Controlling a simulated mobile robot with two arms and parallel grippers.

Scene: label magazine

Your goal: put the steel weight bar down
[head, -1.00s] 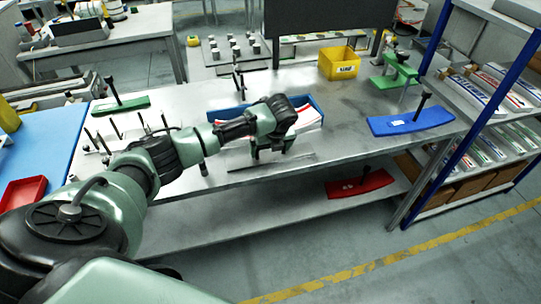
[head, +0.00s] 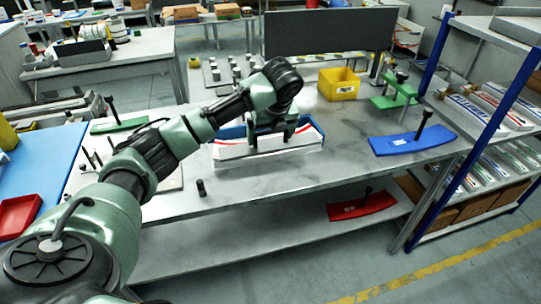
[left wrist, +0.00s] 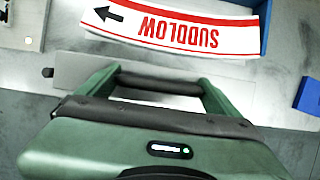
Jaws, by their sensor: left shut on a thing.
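The steel weight bar (head: 236,154) is a long thin grey strip. My left gripper (head: 268,145) is shut on its middle, pointing down, and holds it roughly level just in front of the blue tray (head: 319,128). In the left wrist view the bar (left wrist: 68,78) runs across between and past the fingers of my left gripper (left wrist: 158,82). Beyond it lies a stack of white labels (left wrist: 185,30) with red edges and the word SUDLOW upside down. I cannot tell whether the bar touches anything below it. My right gripper is not in view.
A yellow bin (head: 338,85), a green clamp stand (head: 397,100) and a blue curved piece with a handle (head: 410,143) stand to the right. A small black cylinder (head: 201,188) stands near the front edge. The table right of the tray is largely clear.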

